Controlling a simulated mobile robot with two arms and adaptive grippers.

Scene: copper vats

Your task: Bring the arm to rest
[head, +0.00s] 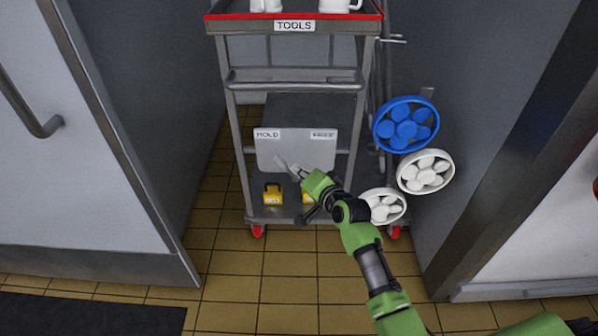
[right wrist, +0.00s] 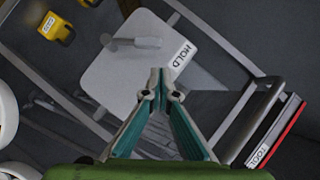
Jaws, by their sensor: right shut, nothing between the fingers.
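My right arm reaches in from the lower right of the head view. Its gripper (head: 299,172) is in front of the pale grey board (head: 268,152) on the tool cart. In the right wrist view the gripper (right wrist: 160,78) has its fingertips together with nothing between them. The board (right wrist: 125,75) is beyond the tips there, with a "HOLD" label and a small grey lever (right wrist: 146,43). I cannot tell whether the fingertips touch the board. My left gripper is not in view.
The cart (head: 294,77) stands between dark walls. A blue handwheel (head: 406,125) and white handwheels (head: 425,172) hang at its right. Yellow padlocks (head: 272,193) are on the low shelf. White mugs (head: 339,5) stand on top.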

